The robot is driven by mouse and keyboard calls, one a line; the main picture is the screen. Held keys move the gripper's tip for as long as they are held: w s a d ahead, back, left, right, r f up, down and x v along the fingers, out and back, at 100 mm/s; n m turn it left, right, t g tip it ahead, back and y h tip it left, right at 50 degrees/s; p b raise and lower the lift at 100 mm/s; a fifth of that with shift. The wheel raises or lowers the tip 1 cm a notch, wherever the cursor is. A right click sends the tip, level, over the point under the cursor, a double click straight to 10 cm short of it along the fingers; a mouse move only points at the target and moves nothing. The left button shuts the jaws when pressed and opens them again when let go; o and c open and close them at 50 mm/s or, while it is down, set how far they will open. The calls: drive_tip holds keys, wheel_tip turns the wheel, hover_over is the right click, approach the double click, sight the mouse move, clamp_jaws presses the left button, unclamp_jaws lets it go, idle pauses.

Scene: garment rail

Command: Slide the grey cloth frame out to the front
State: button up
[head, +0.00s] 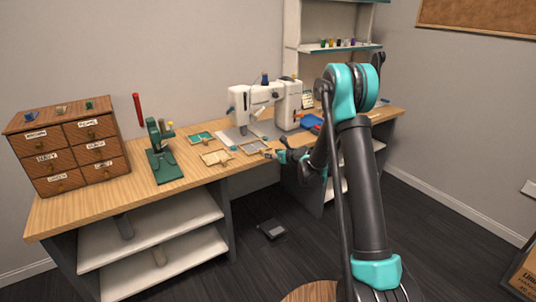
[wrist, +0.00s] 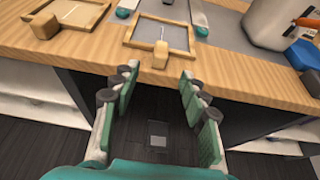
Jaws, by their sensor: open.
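The grey cloth frame (wrist: 177,33) is a flat wooden frame with grey cloth inside. It lies on the tabletop near the front edge, with a small wooden block (wrist: 160,55) on its front side. It also shows in the head view (head: 252,147), in front of the white sewing machine (head: 262,100). My gripper (wrist: 158,75) is open and empty. Its fingers are just short of the block in the wrist view, one to each side, with a gap between them. In the head view my gripper (head: 274,154) is by the table's front edge.
Another wooden frame with a block (wrist: 80,12) lies to the left, and a teal-filled frame (head: 200,138) lies behind it. White and teal arms (wrist: 197,15) flank the grey frame. Blue items (wrist: 302,55) lie to the right.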

drive_tip(key=shift+v, duration=1.65)
drive_tip(key=s+d+r+n+g+h, duration=0.2)
drive_tip(key=s+d+n, duration=0.3)
drive_tip(key=s+n, duration=0.4)
drive_tip(key=s+d+r+n+g+h, duration=0.1)
drive_tip(key=s+d+r+n+g, duration=0.15)
drive_tip(key=s+d+n, duration=0.65)
drive_tip(key=s+d+f+n+h, duration=0.1)
drive_tip(key=s+d+n, duration=0.1)
drive_tip(key=s, duration=0.7)
drive_tip(key=s+d+f+n+g+h, duration=0.1)
drive_tip(key=s+d+f+n+h, duration=0.1)
drive_tip(key=s+n, duration=0.3)
drive_tip(key=s+d+f+n+g+h, duration=0.1)
drive_tip(key=s+d+n+h, duration=0.1)
drive_tip(key=s, duration=1.1)
drive_tip(key=shift+s+d+f+n, duration=0.25)
drive_tip(key=shift+d+n, duration=0.25)
drive_tip(key=shift+n, duration=0.4)
